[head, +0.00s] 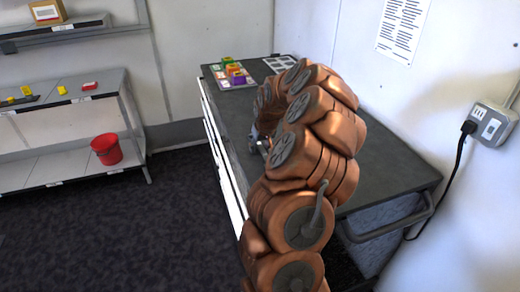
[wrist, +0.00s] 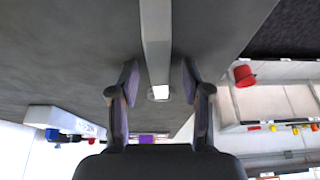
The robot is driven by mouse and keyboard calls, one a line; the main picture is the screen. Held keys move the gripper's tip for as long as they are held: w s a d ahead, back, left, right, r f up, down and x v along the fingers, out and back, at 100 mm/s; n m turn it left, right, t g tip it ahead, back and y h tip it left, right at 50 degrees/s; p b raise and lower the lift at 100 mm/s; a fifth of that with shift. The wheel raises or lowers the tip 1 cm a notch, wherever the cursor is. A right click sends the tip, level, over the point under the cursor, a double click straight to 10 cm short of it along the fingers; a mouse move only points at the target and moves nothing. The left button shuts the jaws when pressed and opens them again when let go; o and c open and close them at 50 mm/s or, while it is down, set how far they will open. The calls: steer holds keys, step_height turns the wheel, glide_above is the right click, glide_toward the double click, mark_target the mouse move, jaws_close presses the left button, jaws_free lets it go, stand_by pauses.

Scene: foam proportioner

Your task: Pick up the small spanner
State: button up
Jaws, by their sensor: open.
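In the wrist view, a long pale grey bar (wrist: 156,35) runs from the top edge down between my fingers. It ends in a bright pale face near a small rounded outline. It may be the small spanner, but I cannot make out a jaw or ring clearly. My gripper (wrist: 158,80) is open, with one dark finger on each side of the bar and a visible gap at both sides. In the head view, my gripper (head: 261,143) is low over the left part of the dark worktop (head: 385,160). My arm hides most of that area, and no spanner can be told there.
A tray of coloured blocks (head: 233,77) and a white rack (head: 279,64) are at the worktop's far end. A wall stands at right, with a socket box (head: 492,126) and cable. A red bucket (head: 106,149) stands on the left shelf unit (head: 60,172). Floor between is clear.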

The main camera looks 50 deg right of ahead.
steer(key=shift+f, duration=0.1)
jaws_close()
stand_by(0.4)
